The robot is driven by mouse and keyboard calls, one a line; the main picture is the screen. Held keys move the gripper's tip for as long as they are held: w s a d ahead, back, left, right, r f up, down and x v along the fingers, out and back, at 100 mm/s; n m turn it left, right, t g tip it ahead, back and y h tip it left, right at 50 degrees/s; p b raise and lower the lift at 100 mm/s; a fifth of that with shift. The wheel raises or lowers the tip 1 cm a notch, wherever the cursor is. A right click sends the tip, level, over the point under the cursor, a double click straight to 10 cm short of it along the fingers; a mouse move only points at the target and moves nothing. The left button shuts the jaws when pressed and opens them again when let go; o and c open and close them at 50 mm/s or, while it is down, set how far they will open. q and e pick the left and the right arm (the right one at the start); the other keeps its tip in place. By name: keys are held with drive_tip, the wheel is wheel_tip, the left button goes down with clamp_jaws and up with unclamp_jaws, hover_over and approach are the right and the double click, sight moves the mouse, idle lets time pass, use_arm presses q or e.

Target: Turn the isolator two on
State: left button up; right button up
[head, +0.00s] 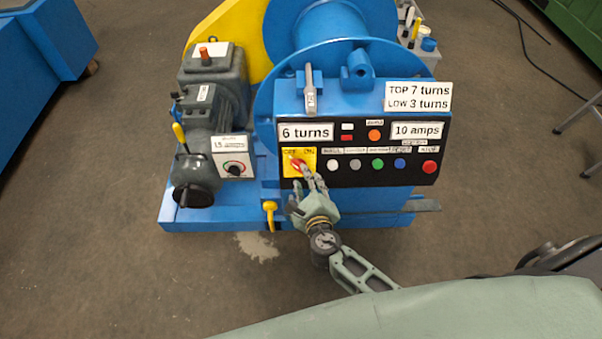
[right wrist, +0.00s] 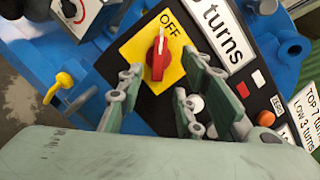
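The isolator is a red rotary knob (head: 298,164) on a yellow plate (head: 309,153) at the left end of the black control panel. The right wrist view shows the red knob (right wrist: 158,56) close up, its handle upright in that picture and its upper end by the word OFF on the yellow plate (right wrist: 135,49). I cannot read a number on it. My right gripper (head: 306,172) is in front of the plate. In the right wrist view my right gripper (right wrist: 164,79) is open, one finger either side of the knob, with gaps visible. My left gripper is not in view.
The black panel carries several push buttons, including a green button (head: 377,164) and a red button (head: 429,167). A yellow hook (head: 270,213) hangs below the panel. Open floor lies in front.

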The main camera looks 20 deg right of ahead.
drive_tip(key=shift+x, duration=2.2)
drive_tip(key=shift+a, duration=0.1)
drive_tip(key=shift+c, duration=0.5)
clamp_jaws()
